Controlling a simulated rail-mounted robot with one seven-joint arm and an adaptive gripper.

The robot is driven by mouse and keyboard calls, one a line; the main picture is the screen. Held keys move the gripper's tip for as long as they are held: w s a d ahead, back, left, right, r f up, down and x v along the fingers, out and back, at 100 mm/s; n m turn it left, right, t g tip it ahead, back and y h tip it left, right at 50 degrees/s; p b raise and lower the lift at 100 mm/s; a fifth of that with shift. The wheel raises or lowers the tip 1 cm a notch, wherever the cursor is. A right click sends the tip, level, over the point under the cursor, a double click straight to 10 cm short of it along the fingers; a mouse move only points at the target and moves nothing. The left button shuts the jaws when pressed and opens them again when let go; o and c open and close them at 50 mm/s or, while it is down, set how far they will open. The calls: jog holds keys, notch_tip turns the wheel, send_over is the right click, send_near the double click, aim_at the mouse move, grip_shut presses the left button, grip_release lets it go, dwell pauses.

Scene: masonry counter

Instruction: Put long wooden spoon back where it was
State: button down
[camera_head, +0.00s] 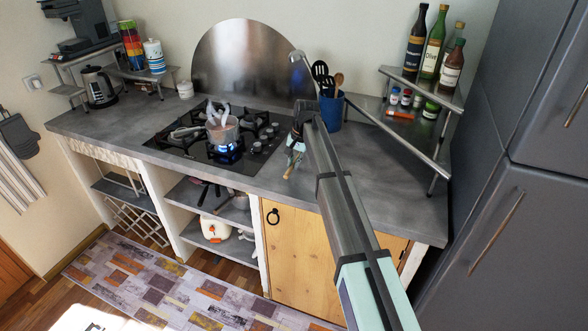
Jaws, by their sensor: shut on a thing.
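My gripper (294,157) is over the grey counter, right of the hob and left of a blue utensil pot. It is shut on a thin wooden piece, which appears to be the long wooden spoon (287,174). Only a short light-brown part shows below the fingers. The rest is hidden by my gripper and arm, so its tilt is hard to tell. The blue utensil pot (331,113) stands at the back of the counter, partly behind my arm. It holds a black slotted utensil (320,72), a wooden utensil (338,80) and what looks like a metal ladle (302,59).
A saucepan (222,131) stands on the black gas hob (190,144) over a blue flame. A corner shelf (434,92) with bottles and small jars stands at the right, its front rail near the pot. The counter (375,180) right of my arm is clear.

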aim_at(293, 178)
jog(key=shift+f+p, duration=0.75)
jog(key=shift+f, duration=1.65)
jog(key=shift+f, duration=0.15)
jog(key=c, duration=1.2)
grip_release()
jog(key=shift+o, duration=0.2)
jog(key=d+r+b, duration=0.3)
jog(key=r+b, duration=0.3)
jog(key=r, duration=1.1)
jog(key=shift+s, duration=0.45)
